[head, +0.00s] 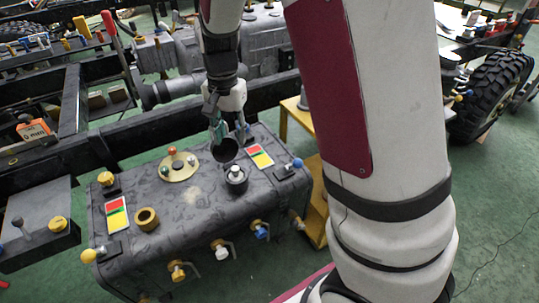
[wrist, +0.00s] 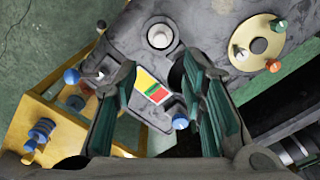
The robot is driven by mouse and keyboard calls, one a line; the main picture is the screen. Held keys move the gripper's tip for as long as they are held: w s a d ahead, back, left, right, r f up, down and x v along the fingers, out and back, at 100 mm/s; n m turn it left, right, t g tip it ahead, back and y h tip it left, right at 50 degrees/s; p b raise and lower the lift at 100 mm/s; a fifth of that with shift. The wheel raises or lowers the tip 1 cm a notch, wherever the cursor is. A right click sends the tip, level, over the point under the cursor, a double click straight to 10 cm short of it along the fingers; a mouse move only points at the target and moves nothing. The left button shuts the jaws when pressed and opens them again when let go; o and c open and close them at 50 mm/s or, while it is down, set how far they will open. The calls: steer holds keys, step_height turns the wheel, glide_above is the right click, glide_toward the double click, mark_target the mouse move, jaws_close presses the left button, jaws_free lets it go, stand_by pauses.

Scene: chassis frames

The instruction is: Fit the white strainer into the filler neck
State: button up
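A small white round piece (head: 236,170), which looks like the strainer, sits upright in a dark round base on top of the grey tank (head: 190,210). It also shows at the top of the wrist view (wrist: 160,37). A brass ring with a dark opening (head: 147,218), possibly the filler neck, stands at the tank's front left; I cannot make it out in the wrist view. My gripper (head: 226,140) is above the tank's rear part, behind the white piece. In the wrist view its teal-lined fingers (wrist: 158,82) are apart with nothing held between them.
A brass disc with several coloured knobs (head: 178,171) lies on the tank's rear left. Coloured labels (head: 260,157), a blue knob (head: 298,163) and front valves (head: 221,252) surround the top. A yellow stand (head: 313,195) is at the right; dark frame rails (head: 160,127) run behind.

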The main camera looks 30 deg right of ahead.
steer(key=s+r+n+y, duration=0.1)
steer(key=s+r+n, duration=0.3)
steer(key=s+r, duration=0.9)
steer(key=s+n+t+h, duration=0.1)
steer(key=s+n, duration=0.3)
steer(key=s, duration=1.5)
steer(key=shift+d+f+n, duration=0.2)
steer(key=shift+n, duration=0.2)
step_height(320, 180, up, 18)
steer(key=t+p, duration=0.3)
steer(key=p, duration=1.3)
steer(key=shift+r+p, duration=0.15)
steer(key=shift+p, duration=0.15)
steer(key=shift+a, duration=0.1)
steer(key=shift+c, duration=0.6)
